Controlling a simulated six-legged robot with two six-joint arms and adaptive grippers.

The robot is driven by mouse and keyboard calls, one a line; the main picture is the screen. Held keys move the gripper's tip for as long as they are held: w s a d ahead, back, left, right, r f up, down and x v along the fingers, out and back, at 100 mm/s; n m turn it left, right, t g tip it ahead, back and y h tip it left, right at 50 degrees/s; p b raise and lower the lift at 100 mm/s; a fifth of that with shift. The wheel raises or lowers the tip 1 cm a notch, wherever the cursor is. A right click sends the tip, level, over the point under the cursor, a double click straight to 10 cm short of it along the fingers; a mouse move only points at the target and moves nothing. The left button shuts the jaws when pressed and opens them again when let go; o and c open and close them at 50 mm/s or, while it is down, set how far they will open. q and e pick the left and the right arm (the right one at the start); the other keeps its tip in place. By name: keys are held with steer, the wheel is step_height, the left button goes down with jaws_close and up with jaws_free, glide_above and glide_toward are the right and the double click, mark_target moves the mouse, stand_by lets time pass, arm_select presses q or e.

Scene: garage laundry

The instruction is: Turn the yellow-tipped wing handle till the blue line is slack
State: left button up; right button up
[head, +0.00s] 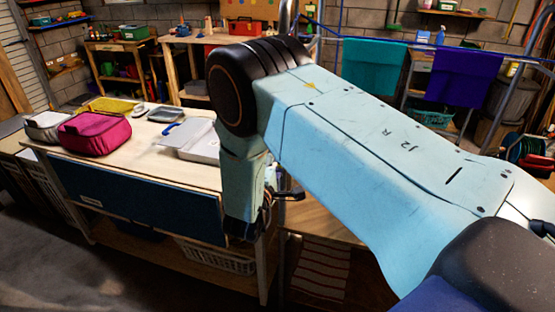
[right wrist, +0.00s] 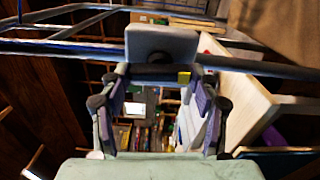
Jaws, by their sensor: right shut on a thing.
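In the right wrist view, my right gripper (right wrist: 160,80) has its purple-padded fingers around the wing handle, a dark bar with a yellow tip (right wrist: 184,78) showing by the right finger. The gripper is shut on it. A pale grey-blue block (right wrist: 161,42) stands just beyond. In the head view my right arm crosses the picture and hides the handle and most of the gripper. The blue line (head: 345,37) runs from a metal frame at upper centre to the right edge, with a slight dip. A teal towel (head: 373,65) and a purple towel (head: 462,75) hang on it. My left gripper is not in view.
A white basket (head: 215,257) sits below. Metal tubes (right wrist: 262,67) cross close to the right gripper.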

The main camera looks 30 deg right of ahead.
steer(key=n, duration=0.5)
steer(key=shift+f+n, duration=0.15)
steer(key=shift+n, duration=0.25)
steer(key=n, duration=0.5)
steer(key=shift+s+f, duration=0.1)
steer(key=shift+f, duration=0.05)
steer(key=shift+n, duration=0.3)
steer(key=o, duration=1.1)
steer(key=shift+o, duration=0.2)
